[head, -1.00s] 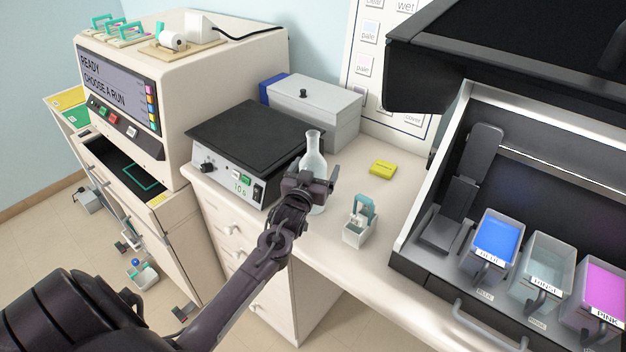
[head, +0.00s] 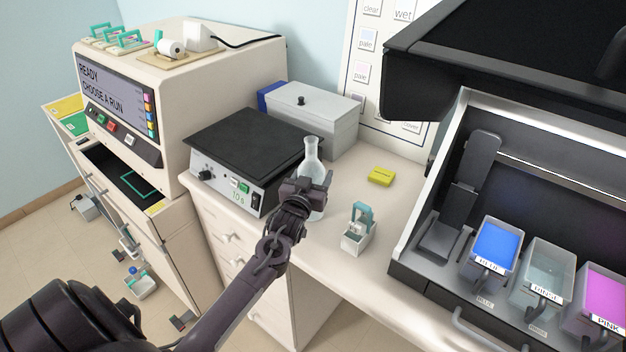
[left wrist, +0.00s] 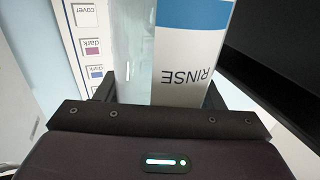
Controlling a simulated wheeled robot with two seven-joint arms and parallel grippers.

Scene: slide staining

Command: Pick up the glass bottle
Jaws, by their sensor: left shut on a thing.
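The glass bottle (head: 311,157) stands upright on the white counter, just right of the black-topped hotplate. My left gripper (head: 307,188) is shut on its body and hides part of it from the head view. In the left wrist view the bottle (left wrist: 134,50) fills the space between the two fingers (left wrist: 158,92). It carries a white and blue label (left wrist: 183,62) reading RINSE, seen upside down. The bottle's base is partly behind the gripper, so I cannot tell whether it touches the counter. My right gripper is in neither view.
The hotplate (head: 245,143) is close on the left, with a grey box (head: 318,112) behind. A small holder with a teal handle (head: 357,236) stands to the right, and a yellow block (head: 381,177) lies behind it. The staining hood with blue (head: 497,241), rinse and pink trays is further right.

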